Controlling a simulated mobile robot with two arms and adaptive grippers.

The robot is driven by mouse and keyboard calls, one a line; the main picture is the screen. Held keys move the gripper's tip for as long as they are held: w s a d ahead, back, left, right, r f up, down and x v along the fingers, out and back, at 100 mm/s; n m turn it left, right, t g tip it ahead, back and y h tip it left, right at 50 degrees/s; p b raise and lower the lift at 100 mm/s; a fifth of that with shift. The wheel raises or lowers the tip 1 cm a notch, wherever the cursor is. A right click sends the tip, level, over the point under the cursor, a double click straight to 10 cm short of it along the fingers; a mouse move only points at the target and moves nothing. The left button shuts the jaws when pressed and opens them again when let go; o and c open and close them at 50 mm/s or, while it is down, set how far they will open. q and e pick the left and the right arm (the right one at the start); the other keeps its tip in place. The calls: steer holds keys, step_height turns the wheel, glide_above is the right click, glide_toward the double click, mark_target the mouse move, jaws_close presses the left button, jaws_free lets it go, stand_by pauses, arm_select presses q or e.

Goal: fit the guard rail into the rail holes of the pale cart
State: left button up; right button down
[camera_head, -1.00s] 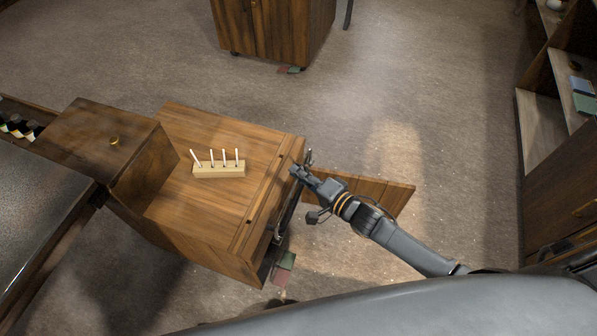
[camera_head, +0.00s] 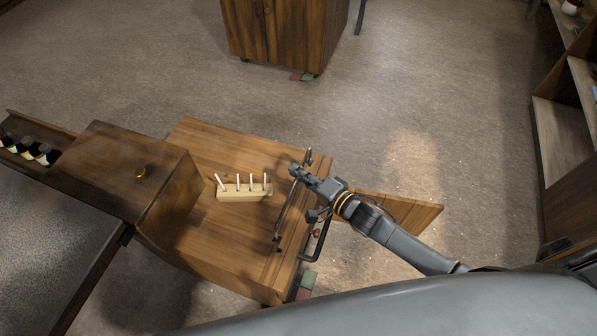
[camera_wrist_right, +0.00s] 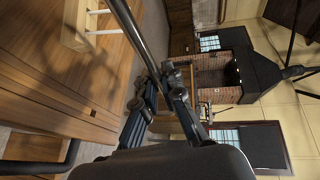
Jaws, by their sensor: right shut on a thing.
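The pale cart (camera_head: 215,250) has a light wooden top, with a small dark rail hole (camera_head: 279,251) near its right edge. My right gripper (camera_head: 298,172) is shut on the guard rail (camera_head: 283,212), a thin dark metal bar. The rail runs lengthwise over the right edge strip, its near end close to the visible hole. I cannot tell how high it is above the top; the other hole is hidden. In the right wrist view the rail (camera_wrist_right: 140,35) slants up from the fingers (camera_wrist_right: 165,92), and a dark hole (camera_wrist_right: 93,112) shows on the wood. My left gripper is out of view.
A pale block with several white sticks (camera_head: 243,193) stands on the cart top. A dark wooden box (camera_head: 125,165) with a brass knob is at its left. An open door panel (camera_head: 405,213) sticks out at right.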

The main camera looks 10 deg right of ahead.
steer(key=shift+w+p, duration=0.15)
steer(key=shift+p, duration=0.25)
step_height(320, 180, down, 6)
steer(key=b, duration=0.5)
steer(key=shift+r+p, duration=0.1)
steer(key=shift+p, duration=0.4)
stand_by(1.3)
steer(key=shift+a+f+b, duration=0.1)
steer(key=shift+f+b, duration=1.4)
steer(key=shift+f, duration=0.4)
steer(key=c, duration=1.4)
jaws_free()
steer(key=v, duration=1.2)
